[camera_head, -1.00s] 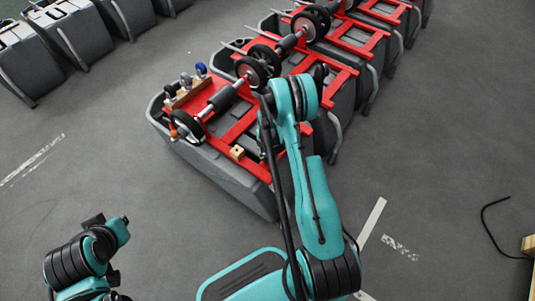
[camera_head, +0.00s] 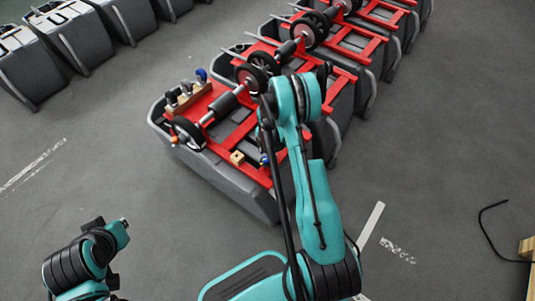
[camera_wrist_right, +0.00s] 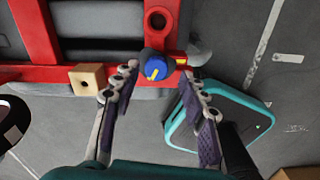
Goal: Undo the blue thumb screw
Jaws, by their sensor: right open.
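The blue thumb screw (camera_wrist_right: 154,66), a round knob with a yellow mark, sits at the red frame's bar in the right wrist view. My right gripper (camera_wrist_right: 158,74) is open, with one fingertip on each side of the knob and visible gaps between. In the head view a small blue spot beside my right arm looks like this screw (camera_head: 264,160); my arm hides most of the gripper there. My left arm shows at the lower left of the head view, but its gripper does not.
A wooden block (camera_wrist_right: 87,79) is fixed on the red frame (camera_head: 238,135), left of the screw. The frame lies on a grey tank (camera_head: 225,180) with wheels on an axle. Several more tanks stand behind. A cable (camera_head: 484,225) lies on open floor at right.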

